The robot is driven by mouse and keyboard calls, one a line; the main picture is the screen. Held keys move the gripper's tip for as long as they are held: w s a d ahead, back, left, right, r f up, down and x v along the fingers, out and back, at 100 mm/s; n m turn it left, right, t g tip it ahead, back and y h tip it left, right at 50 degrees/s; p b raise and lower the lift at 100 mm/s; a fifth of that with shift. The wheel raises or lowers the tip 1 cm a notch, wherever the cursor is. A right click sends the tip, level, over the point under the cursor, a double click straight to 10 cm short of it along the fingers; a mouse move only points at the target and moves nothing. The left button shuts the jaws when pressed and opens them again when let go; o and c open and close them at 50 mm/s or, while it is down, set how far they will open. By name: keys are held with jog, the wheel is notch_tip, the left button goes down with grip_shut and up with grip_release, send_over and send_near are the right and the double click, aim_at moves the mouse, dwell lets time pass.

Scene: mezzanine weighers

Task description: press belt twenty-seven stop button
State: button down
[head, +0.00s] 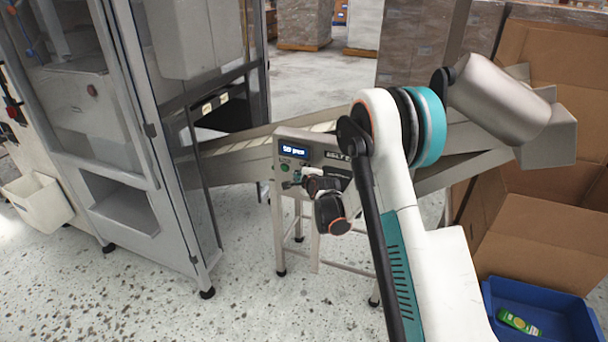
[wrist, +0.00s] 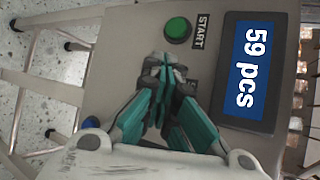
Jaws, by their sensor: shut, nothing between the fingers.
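The belt's grey control box (head: 318,143) carries a blue display, a green button (head: 284,167) and a partly covered label that starts with "BELT". In the wrist view the panel appears turned on its side, with the green button (wrist: 177,29) beside a START label (wrist: 200,31) and the display (wrist: 248,70) reading 59 pcs. My gripper (head: 289,184) is shut and empty, its tips at the panel just below the green button. In the wrist view my gripper (wrist: 165,62) covers the panel area beside START. No stop button shows; whether the fingertips touch the panel I cannot tell.
The inclined conveyor (head: 235,160) runs behind the control box, which stands on a metal frame. A glazed machine cabinet (head: 150,130) stands at left. A cardboard box (head: 535,235) and a blue bin (head: 555,310) are at right. The speckled floor in front is clear.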

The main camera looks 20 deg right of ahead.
jog(key=shift+s+a, duration=0.45)
jog(key=shift+s, duration=0.25)
jog(key=s+a, duration=0.1)
jog(key=s, duration=0.1)
jog(key=s+a, duration=0.2)
dwell(0.5)
jog(key=shift+r, duration=0.1)
dwell(0.4)
